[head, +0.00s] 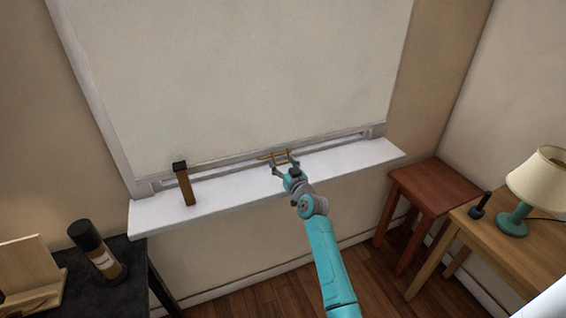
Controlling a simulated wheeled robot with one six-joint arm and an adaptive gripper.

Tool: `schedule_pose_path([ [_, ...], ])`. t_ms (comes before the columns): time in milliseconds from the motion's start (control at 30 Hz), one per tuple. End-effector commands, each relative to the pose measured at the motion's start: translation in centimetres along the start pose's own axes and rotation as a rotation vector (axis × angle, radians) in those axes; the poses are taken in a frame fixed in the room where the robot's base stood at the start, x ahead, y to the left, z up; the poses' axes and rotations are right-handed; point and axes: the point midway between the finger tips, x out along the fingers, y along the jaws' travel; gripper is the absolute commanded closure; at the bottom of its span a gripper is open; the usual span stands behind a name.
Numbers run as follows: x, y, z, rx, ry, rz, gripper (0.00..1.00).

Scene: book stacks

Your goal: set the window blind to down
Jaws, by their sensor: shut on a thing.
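The window blind (250,75) is a pale sheet that covers nearly the whole window, with its lower edge just above the white sill. A small wooden pull bar (266,156) shows at the middle of its lower edge. My gripper (279,162) is at this bar, over the sill, with its fingers shut on it. The fingers partly hide the bar. A narrow strip of window frame (215,167) shows below the blind.
A brown block-like object with a dark top (185,187) stands on the white sill (240,195), left of my gripper. A dark table (120,270) with a bottle (97,250) is at lower left. A red-brown stool (425,190) and a wooden table (500,245) with a lamp (540,185) stand right.

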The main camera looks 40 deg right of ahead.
Motion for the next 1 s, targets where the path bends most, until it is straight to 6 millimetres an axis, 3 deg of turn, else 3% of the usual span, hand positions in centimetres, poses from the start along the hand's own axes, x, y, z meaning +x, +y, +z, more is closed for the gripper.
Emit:
schedule_pose_path([
  [133,0.03,0.65,-0.33,-0.001,0.007,0.011,0.97],
  [167,0.04,0.65,-0.34,-0.001,0.007,0.01,0.27],
  [1000,-0.23,0.13,-0.16,0.0,0.003,0.002,0.25],
])
